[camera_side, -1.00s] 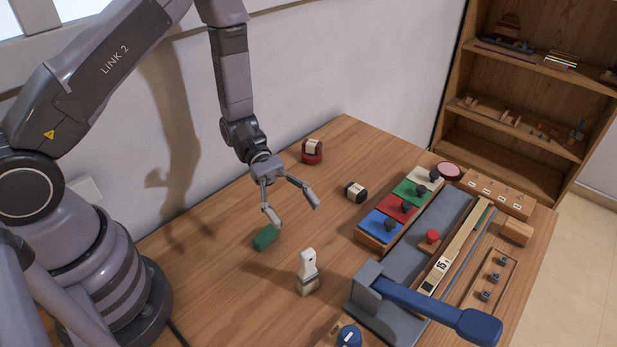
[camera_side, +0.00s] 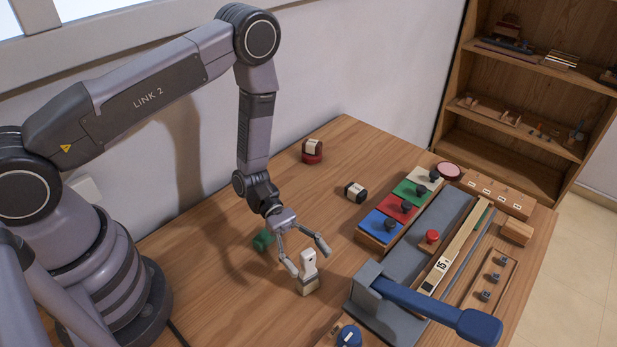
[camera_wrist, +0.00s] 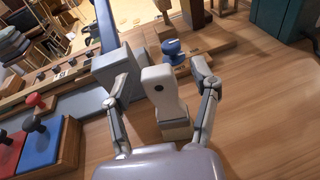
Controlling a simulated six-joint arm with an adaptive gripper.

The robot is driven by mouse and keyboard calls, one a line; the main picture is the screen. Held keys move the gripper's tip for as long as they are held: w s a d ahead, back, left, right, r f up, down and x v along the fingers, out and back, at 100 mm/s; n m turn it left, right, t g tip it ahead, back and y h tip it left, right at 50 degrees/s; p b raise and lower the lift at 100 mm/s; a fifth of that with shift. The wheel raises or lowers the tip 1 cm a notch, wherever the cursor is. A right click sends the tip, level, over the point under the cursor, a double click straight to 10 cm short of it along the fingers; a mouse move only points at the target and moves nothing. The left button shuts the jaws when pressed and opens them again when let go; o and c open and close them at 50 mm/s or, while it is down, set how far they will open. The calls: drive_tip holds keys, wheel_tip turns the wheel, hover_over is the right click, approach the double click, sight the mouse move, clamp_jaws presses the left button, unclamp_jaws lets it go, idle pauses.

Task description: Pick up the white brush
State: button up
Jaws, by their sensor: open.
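The white brush (camera_side: 308,268) stands upright on the wooden table, with its pale handle up and a beige lower part. In the wrist view my gripper (camera_wrist: 163,88) shows a gap between each finger and the handle. Contact with the brush cannot be made out.
A green block (camera_side: 262,240) lies behind the gripper. A blue-handled lever device (camera_side: 420,305) and colored key blocks (camera_side: 395,212) stand to the right. A blue knob (camera_side: 349,336) is near the front edge. A black-and-white roller (camera_side: 355,191) lies farther back on open table.

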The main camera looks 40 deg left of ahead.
clamp_jaws()
idle(0.4)
drive_tip(key=shift+r, duration=0.1)
